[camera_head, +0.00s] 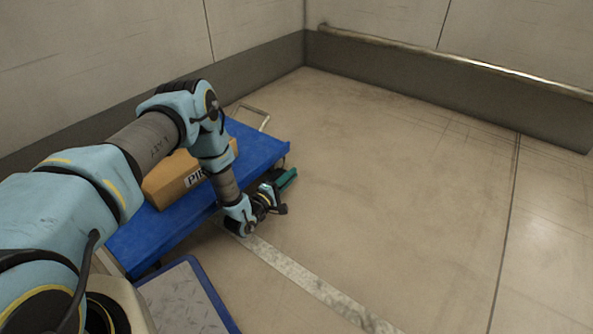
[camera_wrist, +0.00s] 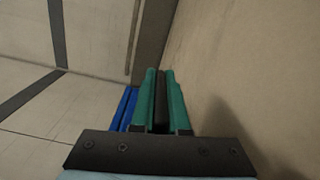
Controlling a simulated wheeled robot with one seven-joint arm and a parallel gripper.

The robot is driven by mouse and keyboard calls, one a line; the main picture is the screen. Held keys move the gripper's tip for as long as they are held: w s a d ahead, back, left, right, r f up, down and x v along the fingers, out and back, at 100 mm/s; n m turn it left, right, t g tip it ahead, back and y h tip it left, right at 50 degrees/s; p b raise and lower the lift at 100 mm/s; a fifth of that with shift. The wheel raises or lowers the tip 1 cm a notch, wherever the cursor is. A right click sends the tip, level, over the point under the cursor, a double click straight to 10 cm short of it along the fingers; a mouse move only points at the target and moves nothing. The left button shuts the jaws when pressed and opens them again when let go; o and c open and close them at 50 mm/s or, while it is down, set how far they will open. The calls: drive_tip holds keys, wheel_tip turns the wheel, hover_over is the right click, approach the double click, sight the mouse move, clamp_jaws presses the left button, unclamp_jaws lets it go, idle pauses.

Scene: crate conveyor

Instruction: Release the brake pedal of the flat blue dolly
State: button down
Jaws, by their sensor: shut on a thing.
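The flat blue dolly (camera_head: 262,146) stands on the floor left of centre in the head view, with an orange-brown box on it. A strip of its blue edge (camera_wrist: 124,108) shows in the wrist view, left of my fingers. My gripper (camera_head: 287,179) is low at the dolly's near right corner, its green fingers pointing to the right. In the wrist view my gripper (camera_wrist: 161,73) is shut on a narrow dark bar, the brake pedal (camera_wrist: 160,100), between the green fingers. In the head view the pedal is hidden by my gripper. Its tilt cannot be told.
A wall with a metal rail (camera_head: 450,62) runs along the back. The floor (camera_head: 400,200) to the right is clear.

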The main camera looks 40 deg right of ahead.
drive_tip(key=shift+w+r+n+p, duration=0.25)
drive_tip(key=shift+r+n, duration=0.3)
drive_tip(key=shift+n, duration=0.45)
drive_tip(key=c, duration=0.9)
unclamp_jaws()
drive_tip(key=shift+p+v, duration=2.2)
drive_tip(key=shift+v, duration=3.25)
drive_tip(key=shift+s, duration=0.1)
